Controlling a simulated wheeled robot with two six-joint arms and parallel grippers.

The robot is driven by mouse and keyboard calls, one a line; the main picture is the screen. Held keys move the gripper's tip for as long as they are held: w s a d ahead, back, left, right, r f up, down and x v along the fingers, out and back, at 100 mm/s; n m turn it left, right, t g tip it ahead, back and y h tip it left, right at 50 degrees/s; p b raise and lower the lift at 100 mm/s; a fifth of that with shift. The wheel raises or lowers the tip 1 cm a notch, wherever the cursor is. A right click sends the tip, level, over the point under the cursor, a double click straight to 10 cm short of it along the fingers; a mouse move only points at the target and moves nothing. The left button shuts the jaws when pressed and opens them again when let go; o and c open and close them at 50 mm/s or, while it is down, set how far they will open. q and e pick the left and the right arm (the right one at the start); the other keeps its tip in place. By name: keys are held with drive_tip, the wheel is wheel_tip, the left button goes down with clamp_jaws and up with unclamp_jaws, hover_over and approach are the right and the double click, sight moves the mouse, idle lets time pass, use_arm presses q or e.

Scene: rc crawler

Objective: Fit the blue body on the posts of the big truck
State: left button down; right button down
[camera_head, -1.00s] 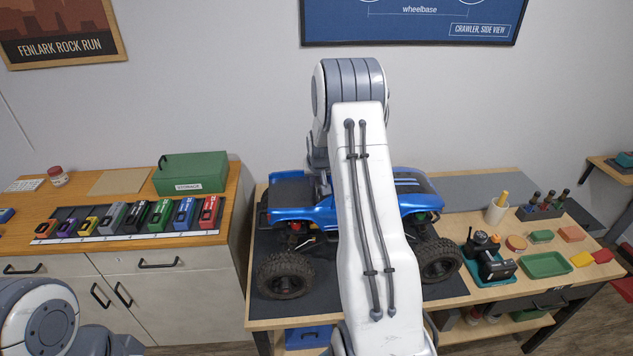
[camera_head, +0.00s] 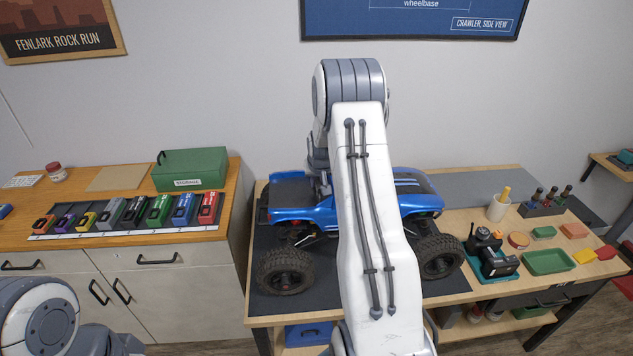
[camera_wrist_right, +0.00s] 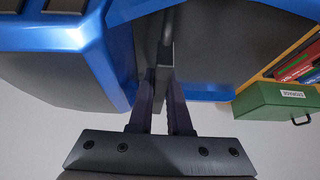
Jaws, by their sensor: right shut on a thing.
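The blue body (camera_head: 303,212) is over the big truck's chassis, whose large black wheels show at the left (camera_head: 285,271) and right (camera_head: 440,256). A narrow strip of chassis parts shows below its side. My right gripper (camera_wrist_right: 162,85) is shut on a dark upright part of the blue body, which shows blue edges in the right wrist view (camera_wrist_right: 110,60). In the head view my right arm covers the middle of the truck. The posts are hidden, so I cannot tell whether the body sits on them. My left gripper is out of view; only its arm shows at lower left.
The truck stands on a dark mat (camera_head: 270,308) on the wooden bench. To its right are a teal stand with a black device (camera_head: 490,262), a green tray (camera_head: 548,262) and a cup (camera_head: 498,208). A green box (camera_head: 190,170) and several coloured packs are on the left cabinet.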

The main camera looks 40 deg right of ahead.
drive_tip(key=shift+f+b, duration=0.5)
drive_tip(key=shift+f, duration=0.4)
drive_tip(key=c, duration=0.8)
unclamp_jaws()
drive_tip(key=shift+f, duration=0.1)
drive_tip(key=b+v, duration=0.3)
drive_tip(key=v, duration=0.6)
drive_tip(key=shift+a, duration=0.1)
drive_tip(key=shift+v, duration=0.8)
drive_tip(key=shift+w, duration=0.1)
